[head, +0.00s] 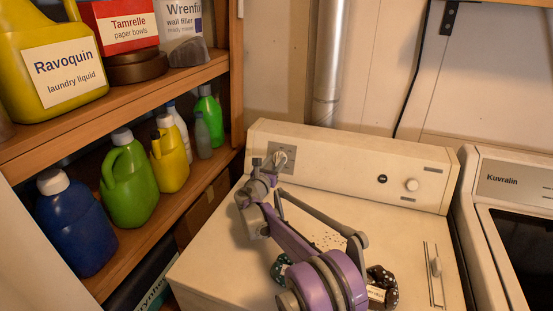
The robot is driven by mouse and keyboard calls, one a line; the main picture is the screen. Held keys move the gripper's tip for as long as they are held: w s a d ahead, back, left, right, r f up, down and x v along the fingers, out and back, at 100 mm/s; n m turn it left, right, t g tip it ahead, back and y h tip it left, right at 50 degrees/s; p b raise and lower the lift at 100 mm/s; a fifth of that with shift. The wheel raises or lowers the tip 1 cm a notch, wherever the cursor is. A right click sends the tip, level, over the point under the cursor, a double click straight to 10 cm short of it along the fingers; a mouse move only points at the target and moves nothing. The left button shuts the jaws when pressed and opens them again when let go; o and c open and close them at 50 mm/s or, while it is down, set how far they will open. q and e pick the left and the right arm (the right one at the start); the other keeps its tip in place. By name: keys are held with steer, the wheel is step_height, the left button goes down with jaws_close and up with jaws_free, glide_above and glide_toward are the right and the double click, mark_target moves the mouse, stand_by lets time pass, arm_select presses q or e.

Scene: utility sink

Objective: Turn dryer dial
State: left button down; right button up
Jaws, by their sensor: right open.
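The cream dryer (215,265) stands in the middle with a raised control panel (335,164) at its back. A pale round dial (281,157) sits on a grey plate at the panel's left end. A smaller pale knob (412,185) and a black button (382,179) are further right on it. My right gripper (267,163) is open, just in front of the large dial and overlapping its left side in the head view. I cannot tell whether its fingers touch the dial. My left gripper is out of view.
Wooden shelves on the left hold a yellow laundry jug (50,30), a green jug (127,185) and several other bottles. A dark dotted object (383,283) lies on the dryer top, partly hidden by my arm. Another appliance (515,180) stands close on the right.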

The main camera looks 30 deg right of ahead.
steer(key=shift+x, duration=0.8)
jaws_close()
